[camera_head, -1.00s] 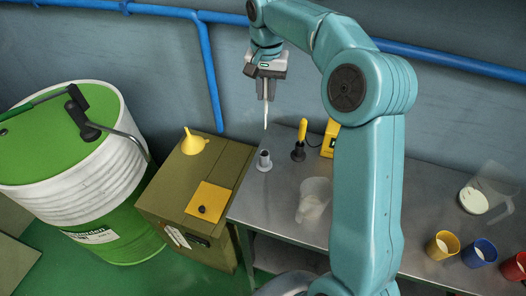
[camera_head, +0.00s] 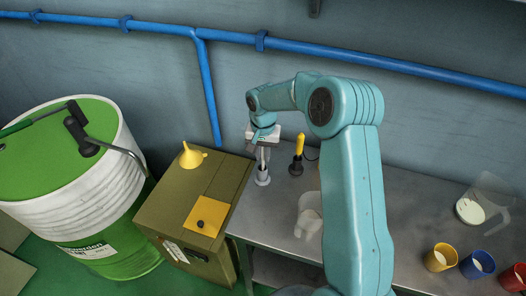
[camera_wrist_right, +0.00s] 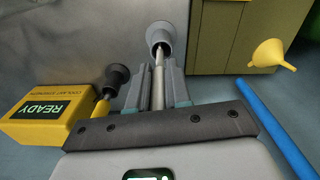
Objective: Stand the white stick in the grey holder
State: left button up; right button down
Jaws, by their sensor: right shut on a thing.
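The white stick (camera_wrist_right: 159,82) is upright between the two fingers of my right gripper (camera_head: 262,158), which is shut on it. The grey holder (camera_head: 262,180) stands on the metal bench near its left end, directly below the gripper. In the right wrist view the stick's far end meets the mouth of the grey holder (camera_wrist_right: 160,33) and looks to be inside it; how deep it sits I cannot tell. The right gripper (camera_wrist_right: 158,76) hides part of the stick. My left gripper is not in view.
A yellow-handled tool (camera_head: 299,146) stands in a dark holder just right of the grey one. A yellow box (camera_wrist_right: 45,115) marked READY is near it. A clear jug (camera_head: 309,216) and coloured cups (camera_head: 440,257) stand on the bench (camera_head: 400,190). An olive cabinet with a yellow funnel (camera_head: 191,156) is left.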

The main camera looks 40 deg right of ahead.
jog(key=shift+w+a, duration=0.1)
jog(key=shift+w, duration=0.05)
jog(key=shift+f, duration=0.25)
jog(key=c, duration=1.1)
grip_release()
jog(key=shift+r, duration=0.1)
jog(key=shift+o, duration=0.2)
notch_tip(320, 180, up, 12)
jog(key=shift+r+b, duration=0.2)
jog(key=shift+b, duration=0.4)
